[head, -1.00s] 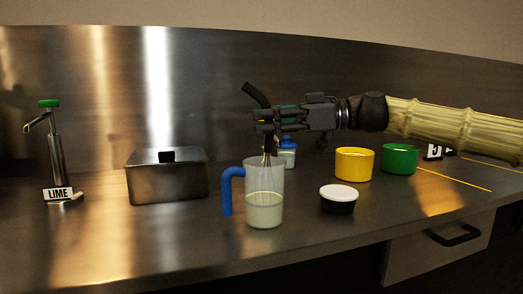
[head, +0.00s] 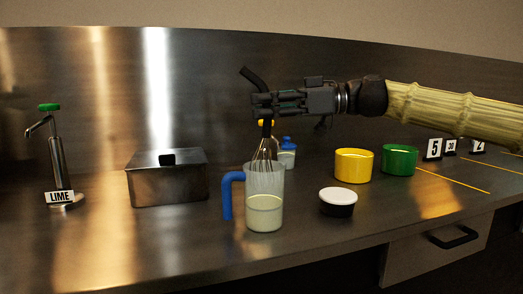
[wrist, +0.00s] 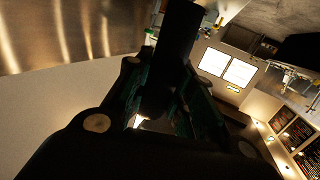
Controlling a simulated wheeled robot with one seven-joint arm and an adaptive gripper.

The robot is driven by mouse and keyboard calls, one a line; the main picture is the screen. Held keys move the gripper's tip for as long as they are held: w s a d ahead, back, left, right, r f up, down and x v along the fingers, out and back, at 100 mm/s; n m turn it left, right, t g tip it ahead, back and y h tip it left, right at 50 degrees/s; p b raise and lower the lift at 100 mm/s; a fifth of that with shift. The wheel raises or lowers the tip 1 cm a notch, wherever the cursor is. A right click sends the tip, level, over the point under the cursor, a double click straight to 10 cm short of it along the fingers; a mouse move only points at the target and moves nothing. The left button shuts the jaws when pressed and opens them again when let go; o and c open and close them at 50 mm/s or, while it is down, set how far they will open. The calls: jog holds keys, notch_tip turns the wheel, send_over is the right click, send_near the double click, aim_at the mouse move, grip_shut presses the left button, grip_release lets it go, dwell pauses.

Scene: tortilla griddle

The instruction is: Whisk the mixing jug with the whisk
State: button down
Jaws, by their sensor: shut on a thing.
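The mixing jug (head: 265,214) is clear with a blue handle on its left side and stands upright on the counter, with pale liquid in its lower part. My gripper (head: 262,104) is above the jug, shut on the whisk's dark handle. The whisk (head: 265,150) hangs wires-down, with a yellow collar below my fingers. Its wire loops are at the jug's mouth, the lower ends inside the rim and above the liquid. In the wrist view the dark whisk handle (wrist: 178,40) shows between my fingers; the jug is not seen there.
A lidded steel box (head: 168,185) and a lime pump (head: 58,165) stand to the left. A white-lidded black tub (head: 338,202), a yellow bowl (head: 354,166) and a green bowl (head: 399,161) stand right. A blue-capped bottle (head: 287,153) is close behind the jug.

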jog(key=shift+s+a+r+p, duration=0.15)
jog(key=shift+r+p, duration=0.95)
jog(key=shift+r, duration=1.15)
jog(key=shift+a+r+p, duration=0.25)
jog(key=shift+r+p, duration=0.8)
jog(key=shift+r, duration=1.15)
jog(key=shift+r+p, duration=1.4)
jog(key=shift+r, duration=1.1)
jog(key=shift+f, duration=0.1)
